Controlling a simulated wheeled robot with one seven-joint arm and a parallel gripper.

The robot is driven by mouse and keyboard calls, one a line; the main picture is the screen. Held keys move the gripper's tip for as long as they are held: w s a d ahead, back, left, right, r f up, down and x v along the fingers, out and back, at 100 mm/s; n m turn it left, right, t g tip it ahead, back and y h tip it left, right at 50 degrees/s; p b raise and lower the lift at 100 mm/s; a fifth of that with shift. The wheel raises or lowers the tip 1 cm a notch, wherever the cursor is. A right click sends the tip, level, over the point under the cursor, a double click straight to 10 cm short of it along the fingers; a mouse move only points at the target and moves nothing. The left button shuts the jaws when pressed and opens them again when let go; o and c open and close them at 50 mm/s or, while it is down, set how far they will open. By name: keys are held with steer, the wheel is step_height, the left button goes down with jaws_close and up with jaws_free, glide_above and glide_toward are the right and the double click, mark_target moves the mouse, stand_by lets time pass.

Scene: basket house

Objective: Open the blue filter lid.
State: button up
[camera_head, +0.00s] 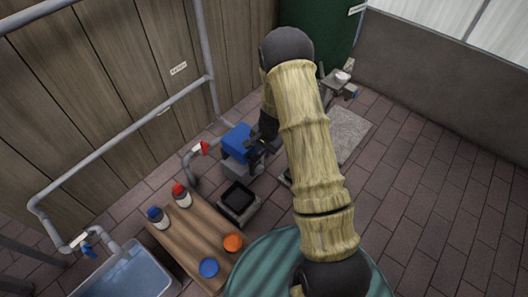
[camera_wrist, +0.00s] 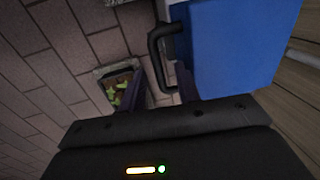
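The blue filter lid (camera_head: 239,138) sits on a grey filter body (camera_head: 236,167) beside the pipework in the head view. In the wrist view the blue lid (camera_wrist: 236,48) fills the upper right, with a black handle (camera_wrist: 156,52) along its left side. The lid looks closed in the head view. My gripper (camera_head: 261,143) is at the right side of the lid, partly hidden by my arm. In the wrist view my gripper (camera_wrist: 158,88) has its two fingers apart, with the lower end of the handle near the gap. I cannot tell whether they touch.
A red-handled valve (camera_head: 201,149) is on the pipe left of the filter. A wooden table (camera_head: 190,238) holds two bottles and blue and orange lids. A black tray (camera_head: 238,196) stands nearby, with a water basin (camera_head: 125,275) at lower left. Brick floor is clear at right.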

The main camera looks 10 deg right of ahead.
jaws_close()
steer(key=shift+d, duration=0.1)
steer(key=shift+r, duration=0.1)
steer(key=shift+w+r+p, duration=0.1)
steer(key=shift+p, duration=0.25)
